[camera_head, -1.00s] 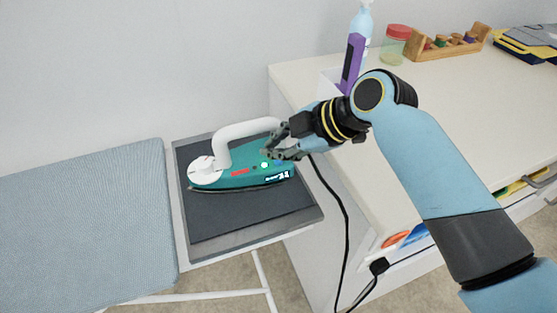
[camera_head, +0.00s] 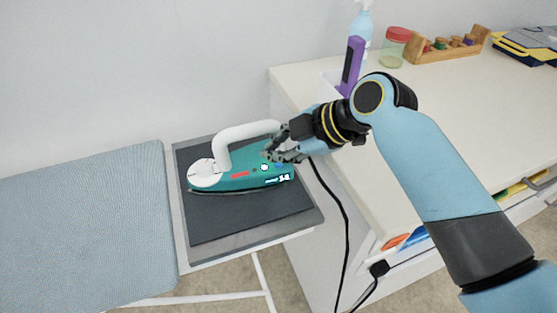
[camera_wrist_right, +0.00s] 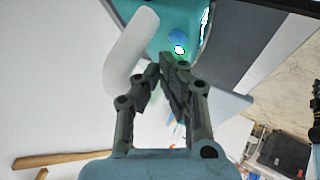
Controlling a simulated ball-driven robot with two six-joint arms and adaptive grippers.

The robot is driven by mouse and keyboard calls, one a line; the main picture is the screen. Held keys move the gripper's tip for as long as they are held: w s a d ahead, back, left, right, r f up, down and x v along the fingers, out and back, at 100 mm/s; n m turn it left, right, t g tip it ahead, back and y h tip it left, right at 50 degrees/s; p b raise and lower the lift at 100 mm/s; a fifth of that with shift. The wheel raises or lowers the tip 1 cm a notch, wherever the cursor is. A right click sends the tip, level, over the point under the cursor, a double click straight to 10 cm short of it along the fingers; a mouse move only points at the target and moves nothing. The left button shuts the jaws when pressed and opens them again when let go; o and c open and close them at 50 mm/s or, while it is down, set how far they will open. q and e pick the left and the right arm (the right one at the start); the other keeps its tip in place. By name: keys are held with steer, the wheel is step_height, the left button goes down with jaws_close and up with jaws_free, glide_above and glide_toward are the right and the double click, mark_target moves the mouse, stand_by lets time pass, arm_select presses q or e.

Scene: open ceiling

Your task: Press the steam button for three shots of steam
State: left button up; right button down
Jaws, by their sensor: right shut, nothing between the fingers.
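The teal iron (camera_head: 235,176) with a white handle (camera_head: 225,140) and white dial (camera_head: 205,172) lies on the dark pad at the board's right end. On its side are red lettering, a small lit white-green button (camera_head: 264,167) and a lit display (camera_head: 278,179), too small to read surely. In the right wrist view a blue button (camera_wrist_right: 177,37) sits beside the lit button (camera_wrist_right: 179,49). My right gripper (camera_head: 268,155) is shut and empty, its tips close to the iron's buttons; contact cannot be told. It also shows in the wrist view (camera_wrist_right: 161,63). My left gripper is out of view.
The ironing board (camera_head: 80,220) extends left. A white cabinet (camera_head: 440,120) stands right, bearing a spray bottle (camera_head: 361,25), purple object (camera_head: 352,65), jar (camera_head: 394,46) and wooden rack (camera_head: 450,46). A black cord (camera_head: 340,210) hangs between the board and cabinet.

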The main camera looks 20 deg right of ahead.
mark_target(277, 165)
steer(key=shift+f, duration=0.45)
steer(key=shift+f+b, duration=0.4)
steer(key=shift+b, duration=0.05)
stand_by(0.6)
stand_by(0.3)
steer(key=shift+r+p, duration=0.85)
step_height(277, 165, up, 5)
steer(key=p, duration=0.5)
steer(key=shift+r, duration=0.1)
